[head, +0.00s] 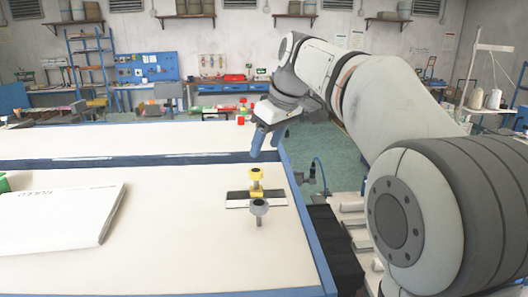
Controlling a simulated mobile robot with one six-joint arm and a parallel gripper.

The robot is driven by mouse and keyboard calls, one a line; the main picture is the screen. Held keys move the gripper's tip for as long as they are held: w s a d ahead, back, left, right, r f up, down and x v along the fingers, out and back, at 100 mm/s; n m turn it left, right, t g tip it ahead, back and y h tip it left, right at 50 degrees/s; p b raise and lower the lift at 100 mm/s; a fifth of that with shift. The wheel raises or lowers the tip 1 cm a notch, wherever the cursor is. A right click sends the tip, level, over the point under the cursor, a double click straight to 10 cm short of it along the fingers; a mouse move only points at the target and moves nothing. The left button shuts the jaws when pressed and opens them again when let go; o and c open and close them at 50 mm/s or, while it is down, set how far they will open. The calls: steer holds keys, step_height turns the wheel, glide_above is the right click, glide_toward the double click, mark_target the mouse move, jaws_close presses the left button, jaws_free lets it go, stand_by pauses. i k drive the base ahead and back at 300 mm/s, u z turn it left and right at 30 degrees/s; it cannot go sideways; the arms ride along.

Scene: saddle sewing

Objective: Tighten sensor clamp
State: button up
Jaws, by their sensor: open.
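A small fixture, which looks like the sensor clamp, stands near the right edge of the near white table. It has a yellow knobbed part (257,178) and a grey knob on a post (259,208) in front of it. Both stand on or beside a flat dark and light plate (238,200). My gripper (264,152) has blue fingers and hangs pointing down, above and behind the fixture in the picture. It is open, with nothing seen between the fingers, and looks apart from the knobs. How far it is from them in depth is hard to tell.
A white book or folder (65,218) lies on the left of the near table (170,260). A blue-edged far table (110,137) stands behind, with small red items (241,120) near its right end. A thread stand (476,98) stands at right. The table between book and fixture is clear.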

mark_target(259, 214)
steer(key=k, duration=1)
